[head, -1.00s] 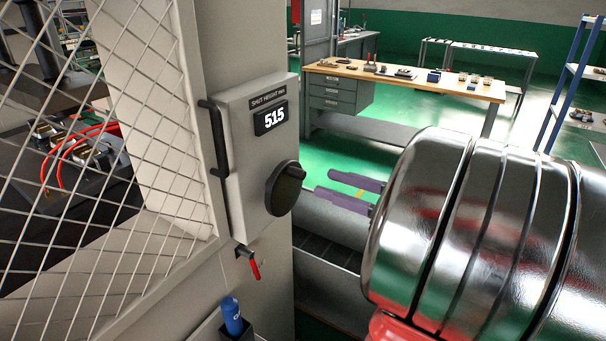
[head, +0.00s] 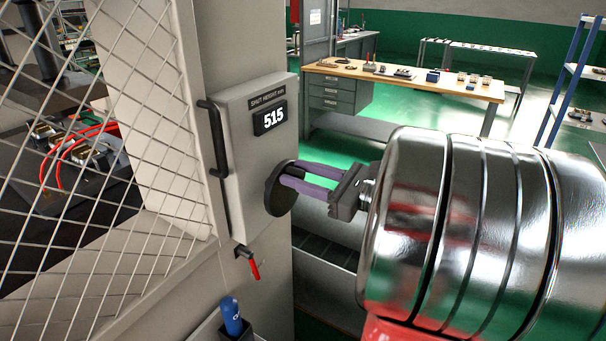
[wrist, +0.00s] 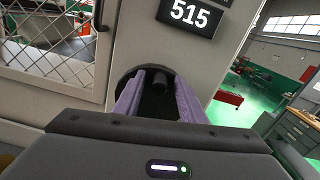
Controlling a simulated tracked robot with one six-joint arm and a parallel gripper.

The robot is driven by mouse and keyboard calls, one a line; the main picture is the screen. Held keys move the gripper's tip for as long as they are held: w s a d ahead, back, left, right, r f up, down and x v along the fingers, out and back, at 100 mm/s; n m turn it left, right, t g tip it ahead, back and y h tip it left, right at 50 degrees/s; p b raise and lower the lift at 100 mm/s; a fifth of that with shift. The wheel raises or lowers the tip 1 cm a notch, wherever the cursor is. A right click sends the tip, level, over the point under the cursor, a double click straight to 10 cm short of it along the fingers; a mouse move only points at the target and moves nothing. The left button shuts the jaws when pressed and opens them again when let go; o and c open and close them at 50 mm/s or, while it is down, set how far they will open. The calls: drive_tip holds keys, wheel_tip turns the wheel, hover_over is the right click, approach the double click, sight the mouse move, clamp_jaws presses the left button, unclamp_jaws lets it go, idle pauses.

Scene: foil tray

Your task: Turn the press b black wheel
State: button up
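The black wheel (head: 279,196) is mounted on the front of a grey box below a display reading 515. In the wrist view the wheel (wrist: 154,103) lies straight ahead, with its dark knob between my fingers. My gripper (head: 288,174) has its purple fingers reaching to the wheel's face from the right. In the wrist view my gripper (wrist: 160,80) has its two fingers apart, one on each side of the knob. I cannot tell whether the fingers touch the knob. Part of the wheel is hidden behind the fingers.
The display (head: 270,118) sits above the wheel. A black handle (head: 214,150) runs along the box's left edge. A red lever (head: 252,266) and a blue bottle (head: 232,316) are below. Wire mesh (head: 90,150) fills the left. A workbench (head: 400,82) stands behind.

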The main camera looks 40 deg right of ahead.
drive_tip(key=shift+c, duration=0.3)
clamp_jaws()
drive_tip(key=shift+d, duration=0.15)
idle(0.3)
